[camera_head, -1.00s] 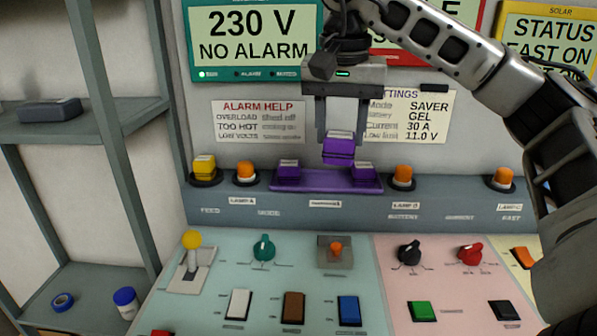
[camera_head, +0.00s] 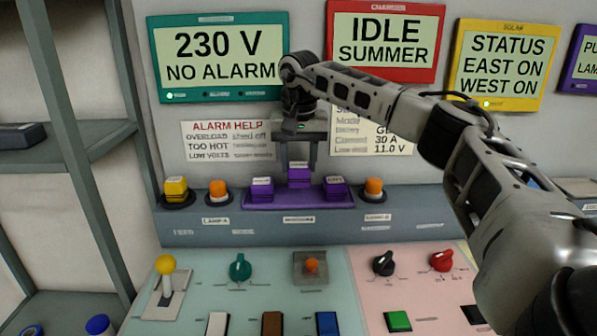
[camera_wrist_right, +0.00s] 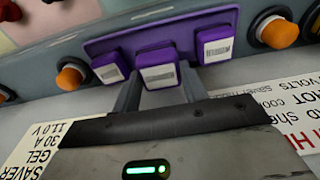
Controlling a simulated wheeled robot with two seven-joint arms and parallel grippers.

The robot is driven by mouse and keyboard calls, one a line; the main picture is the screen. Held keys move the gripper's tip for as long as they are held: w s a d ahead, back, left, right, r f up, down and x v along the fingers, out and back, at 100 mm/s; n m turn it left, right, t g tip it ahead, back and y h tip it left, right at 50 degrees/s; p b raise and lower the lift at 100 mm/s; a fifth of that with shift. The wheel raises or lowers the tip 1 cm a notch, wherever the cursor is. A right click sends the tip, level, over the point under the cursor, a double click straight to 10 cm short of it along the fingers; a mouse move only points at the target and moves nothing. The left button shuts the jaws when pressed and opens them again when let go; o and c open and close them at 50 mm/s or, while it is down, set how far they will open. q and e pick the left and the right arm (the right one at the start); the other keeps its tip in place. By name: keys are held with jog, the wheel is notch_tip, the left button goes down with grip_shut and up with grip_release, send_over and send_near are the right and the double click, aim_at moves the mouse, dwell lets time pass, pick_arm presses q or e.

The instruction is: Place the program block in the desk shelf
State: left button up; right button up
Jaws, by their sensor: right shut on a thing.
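The program block (camera_head: 299,177), a purple block with a pale label on top, is between the fingers of my right gripper (camera_head: 299,166). The gripper points down and is shut on it. The purple desk shelf (camera_head: 298,200) is a shallow tray on the console ledge, with one similar purple block at each end. The held block is over the shelf's middle, between those two and slightly higher in the picture; I cannot tell whether it touches. The wrist view also shows the held block (camera_wrist_right: 158,75) between the other two against the shelf (camera_wrist_right: 150,38). My left gripper is out of view.
A purple block (camera_head: 262,189) stands left in the shelf and another (camera_head: 335,188) right. Orange lamps (camera_head: 218,190) (camera_head: 373,188) flank the shelf, with a yellow button (camera_head: 176,189) further left. Below is a control panel with knobs and switches; display boards hang on the wall behind.

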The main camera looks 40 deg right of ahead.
aim_at(299, 165)
jog(key=shift+w+d+f, duration=0.15)
jog(key=shift+w+f, duration=0.05)
jog(key=shift+f, duration=0.1)
jog(key=shift+f+p, duration=0.4)
jog(key=shift+f, duration=1.25)
jog(key=o, duration=1)
jog(key=shift+f, duration=0.15)
jog(key=r, duration=0.8)
jog(key=s+r, duration=0.1)
jog(key=r, duration=0.3)
jog(key=shift+a+r, duration=0.15)
jog(key=shift+a, duration=0.25)
